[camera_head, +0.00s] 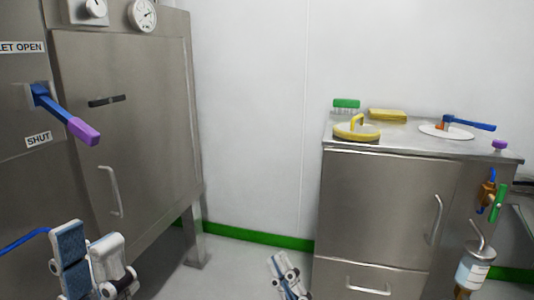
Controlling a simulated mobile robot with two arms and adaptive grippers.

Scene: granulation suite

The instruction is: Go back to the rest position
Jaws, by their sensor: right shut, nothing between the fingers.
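My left gripper (90,258) is low at the left, in front of the large steel cabinet. It has a blue textured pad on one finger and a pale grey finger beside it. The fingers overlap in this view, so I cannot tell the gap between them, and I see nothing held. My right gripper (288,276) is at the bottom middle edge, over the floor and left of the steel counter. It is shut and empty, and its lower part is cut off by the frame.
The steel cabinet (140,165) has a blue lever with a purple grip (83,131). The counter (370,205) carries a yellow-handled disc (356,131), a green brush (346,104), a yellow sponge (388,115) and a blue lever (470,123). Floor (235,262) between them is clear.

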